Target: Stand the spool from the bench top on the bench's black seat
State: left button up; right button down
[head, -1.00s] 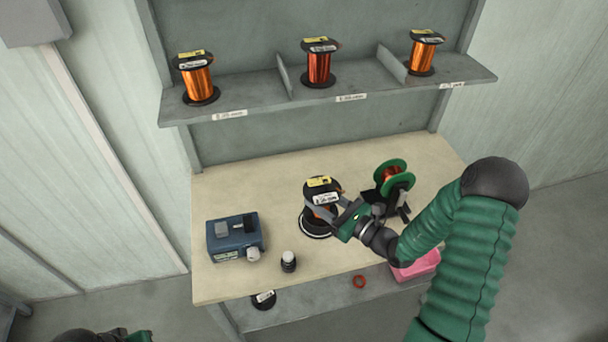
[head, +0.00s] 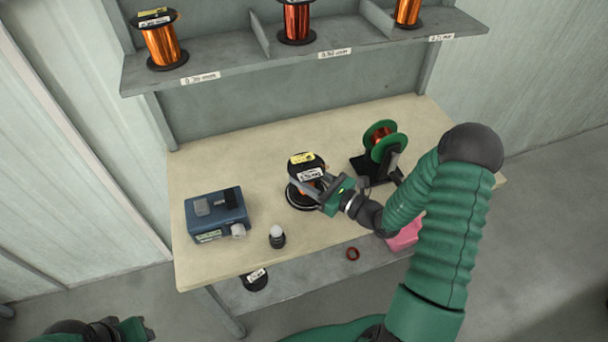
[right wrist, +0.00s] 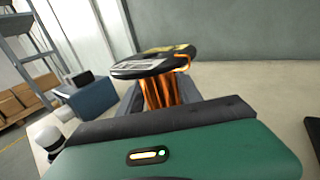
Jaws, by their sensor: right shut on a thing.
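The spool (head: 306,168), with black flanges, copper wire and yellow and white labels, is upright near the middle of the bench top. In the right wrist view its copper winding (right wrist: 165,92) is between my fingers. My right gripper (head: 318,189) is shut on the spool, reaching in from the right. A round black seat with a pale ring (head: 293,203) shows directly below the spool, mostly hidden by it. I cannot tell whether the spool's lower flange touches it. My left gripper (head: 132,328) is at the lower left edge, away from the bench; its jaws are unclear.
A blue box-shaped device (head: 216,215) and a small dark bottle with a white top (head: 277,238) stand left of the spool. A green-flanged reel on a black stand (head: 380,150) is at right. Several copper spools stand on the upper shelf (head: 230,80). A pink box (head: 405,235) sits below.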

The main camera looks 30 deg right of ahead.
jog(key=shift+d+f, duration=0.1)
jog(key=shift+d, duration=0.25)
jog(key=shift+a+f, duration=0.2)
jog(key=shift+a, duration=0.15)
jog(key=shift+d+f+b, duration=0.1)
jog(key=shift+f+b, duration=0.1)
jog(key=shift+b, duration=0.1)
jog(key=c, duration=0.7)
grip_release()
jog(key=shift+d, duration=0.15)
pick_arm(q)
jog(key=shift+d+f, duration=0.2)
jog(key=shift+f, duration=0.05)
